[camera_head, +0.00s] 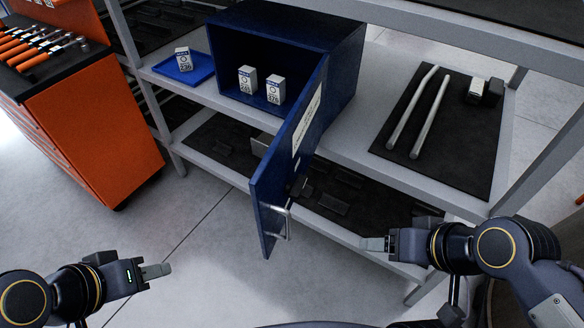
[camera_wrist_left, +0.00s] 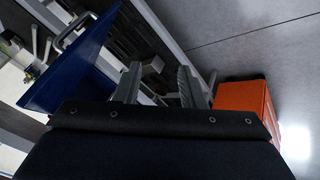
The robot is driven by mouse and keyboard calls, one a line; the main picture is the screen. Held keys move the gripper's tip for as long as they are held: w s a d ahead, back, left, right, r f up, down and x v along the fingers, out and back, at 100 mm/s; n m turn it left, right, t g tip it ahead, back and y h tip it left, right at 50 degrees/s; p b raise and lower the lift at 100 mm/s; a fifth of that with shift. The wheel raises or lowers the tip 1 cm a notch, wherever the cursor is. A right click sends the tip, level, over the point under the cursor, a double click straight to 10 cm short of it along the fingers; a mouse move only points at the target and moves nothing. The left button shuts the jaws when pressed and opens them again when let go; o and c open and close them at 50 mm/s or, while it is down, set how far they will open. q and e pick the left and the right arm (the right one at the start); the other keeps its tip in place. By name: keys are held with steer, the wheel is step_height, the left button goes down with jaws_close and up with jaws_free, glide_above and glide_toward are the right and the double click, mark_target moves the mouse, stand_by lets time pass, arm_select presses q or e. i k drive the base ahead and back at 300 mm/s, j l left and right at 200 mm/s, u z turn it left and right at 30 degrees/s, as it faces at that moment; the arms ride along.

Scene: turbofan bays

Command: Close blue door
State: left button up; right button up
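The blue door (camera_head: 292,158) stands wide open, swung out from the right side of the blue cabinet (camera_head: 345,62) towards me. Its silver bar handle (camera_head: 275,222) is near the free lower end. In the left wrist view the door (camera_wrist_left: 72,68) and its handle (camera_wrist_left: 73,30) show at upper left. My left gripper (camera_head: 157,271) is left of the door, apart from it; its two fingers (camera_wrist_left: 160,85) are spread with nothing between them. My right gripper (camera_head: 374,244) is to the right of the handle, apart from it; its finger gap is not clear.
Two white boxes (camera_head: 260,85) stand inside the cabinet. Another box (camera_head: 183,59) stands on a blue tray (camera_head: 183,70) at left. A black mat (camera_head: 450,135) with two rods (camera_head: 418,110) lies on the shelf at right. An orange tool cabinet (camera_head: 95,130) stands at far left; the floor between is clear.

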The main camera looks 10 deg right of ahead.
mark_target(290, 155)
steer(key=i+l+u, duration=0.1)
steer(key=l, duration=0.25)
steer(key=i+l+u, duration=0.1)
steer(key=i+l, duration=0.15)
steer(key=k+l+z, duration=0.15)
steer(key=k+l, duration=0.5)
steer(key=l, duration=0.15)
